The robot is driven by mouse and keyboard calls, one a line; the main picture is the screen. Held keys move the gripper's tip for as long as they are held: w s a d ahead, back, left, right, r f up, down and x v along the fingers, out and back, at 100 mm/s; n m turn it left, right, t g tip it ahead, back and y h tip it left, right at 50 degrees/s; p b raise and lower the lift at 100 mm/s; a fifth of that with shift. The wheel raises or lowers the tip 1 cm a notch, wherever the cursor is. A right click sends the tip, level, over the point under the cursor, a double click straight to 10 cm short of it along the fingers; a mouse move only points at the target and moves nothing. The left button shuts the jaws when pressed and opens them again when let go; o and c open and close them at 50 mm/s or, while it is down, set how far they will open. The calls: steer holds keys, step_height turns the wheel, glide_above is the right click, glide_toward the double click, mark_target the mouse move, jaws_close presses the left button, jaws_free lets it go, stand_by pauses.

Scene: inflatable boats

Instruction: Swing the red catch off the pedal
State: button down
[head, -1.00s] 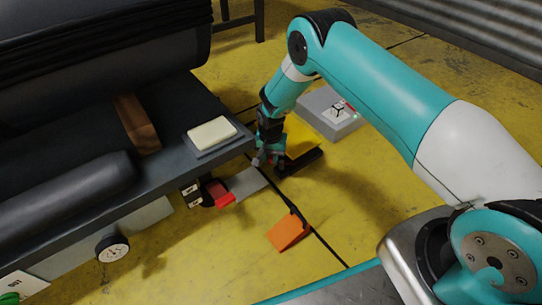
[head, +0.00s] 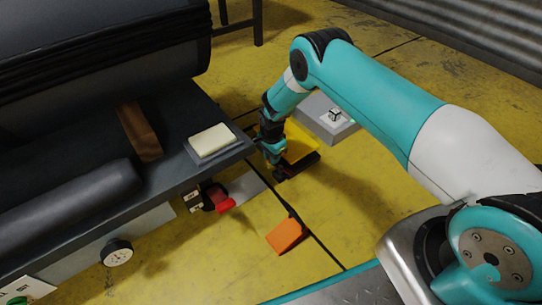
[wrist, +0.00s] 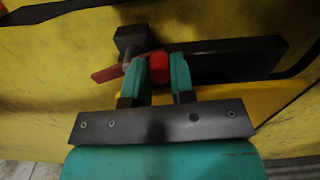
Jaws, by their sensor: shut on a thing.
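My gripper (wrist: 165,82) has its two teal fingers shut on the round red knob (wrist: 158,68) of the red catch. The catch's flat red arm (wrist: 107,74) sticks out to the left of the fingers in the wrist view, beside a black post (wrist: 131,37). The yellow pedal (head: 301,142) stands on the floor just right of my gripper (head: 274,168) in the head view. Its yellow surface (wrist: 225,104) also shows beyond the gripper in the wrist view. In the head view my gripper hides the catch. Whether the catch still overlaps the pedal is unclear.
A dark bench (head: 100,205) with a pale pad (head: 211,139) stands close left of the gripper. A red handle (head: 225,206) juts from under it. An orange wedge (head: 285,236) lies on the floor in front. A grey box (head: 327,118) stands behind the pedal.

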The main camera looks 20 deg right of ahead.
steer(key=shift+w+d+m, duration=0.1)
steer(key=shift+d+m, duration=0.05)
steer(key=shift+m, duration=0.35)
steer(key=c, duration=1)
jaws_free()
